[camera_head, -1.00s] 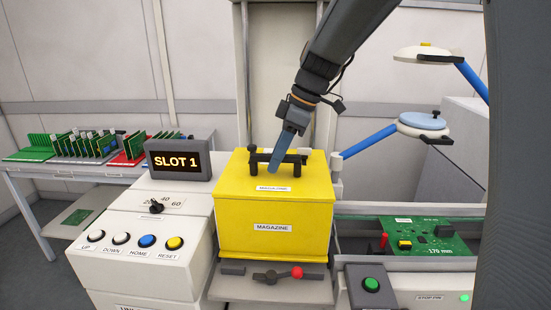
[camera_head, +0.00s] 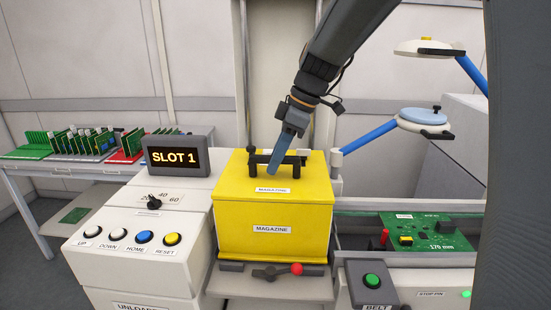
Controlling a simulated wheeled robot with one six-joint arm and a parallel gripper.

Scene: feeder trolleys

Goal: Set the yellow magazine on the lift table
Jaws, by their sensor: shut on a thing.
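The yellow magazine (camera_head: 273,242) is a box labelled MAGAZINE with a dark handle on its top. It stands upright at the lift table (camera_head: 265,284), a grey plate with dark stops and a red-knobbed lever at its front. The magazine's bottom edge is right behind the stops; I cannot tell whether it fully rests on the plate. My gripper (camera_head: 277,163) comes down from above and is shut on the handle. The fingers partly hide the handle's middle.
A console with SLOT 1 display (camera_head: 174,156) and several buttons (camera_head: 144,237) stands left. A conveyor with a green board (camera_head: 432,232) lies right, with a green-button box (camera_head: 371,284) in front. Blue-armed discs (camera_head: 423,117) stand behind it. Circuit boards (camera_head: 90,143) fill a far-left table.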

